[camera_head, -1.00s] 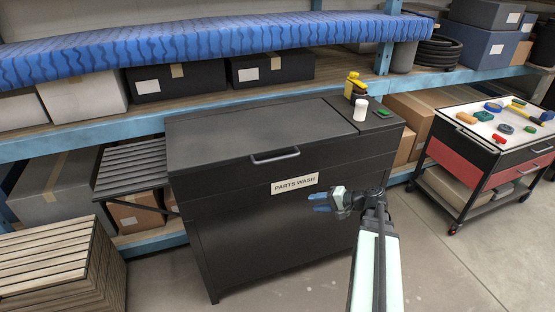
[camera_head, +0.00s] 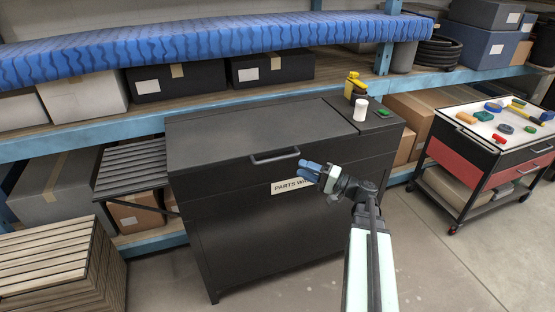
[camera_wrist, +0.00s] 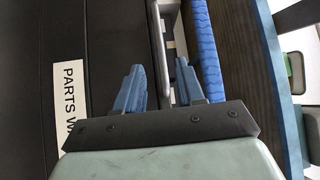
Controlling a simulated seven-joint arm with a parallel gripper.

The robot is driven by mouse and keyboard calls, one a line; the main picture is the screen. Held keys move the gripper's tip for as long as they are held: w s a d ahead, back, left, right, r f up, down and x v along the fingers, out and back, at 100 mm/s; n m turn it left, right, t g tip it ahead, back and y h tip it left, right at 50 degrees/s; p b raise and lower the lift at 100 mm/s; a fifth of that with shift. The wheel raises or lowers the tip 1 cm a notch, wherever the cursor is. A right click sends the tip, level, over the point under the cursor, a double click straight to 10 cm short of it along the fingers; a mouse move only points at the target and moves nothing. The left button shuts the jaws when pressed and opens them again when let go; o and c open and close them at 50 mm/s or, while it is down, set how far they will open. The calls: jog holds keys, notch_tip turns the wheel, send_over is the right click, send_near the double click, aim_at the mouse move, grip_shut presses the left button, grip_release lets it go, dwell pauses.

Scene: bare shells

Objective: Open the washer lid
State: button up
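The black parts washer (camera_head: 280,235) stands in the middle, with its flat lid (camera_head: 250,130) down. A grey bar handle (camera_head: 275,156) sits on the lid's front edge. My gripper (camera_head: 311,172) is in front of the washer, right of and a little below the handle, over part of the "PARTS WASH" label (camera_head: 285,187). In the wrist view my gripper (camera_wrist: 160,68) has its two blue fingers apart with nothing held. The handle (camera_wrist: 157,45) runs lengthwise in that picture, between the fingers' lines and beyond the tips, with no visible contact.
A white cup (camera_head: 361,109) and yellow bottles (camera_head: 353,88) stand on the washer's right-hand top, beside the lid. A tool cart (camera_head: 480,150) is at right, a slatted wooden stack (camera_head: 60,262) at left. A shelf with a blue padded roll (camera_head: 200,47) is behind. Floor in front is clear.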

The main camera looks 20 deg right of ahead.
aim_at(277, 159)
jog(key=x, duration=1)
jog(key=shift+w+a, duration=0.2)
grip_shut()
dwell(0.4)
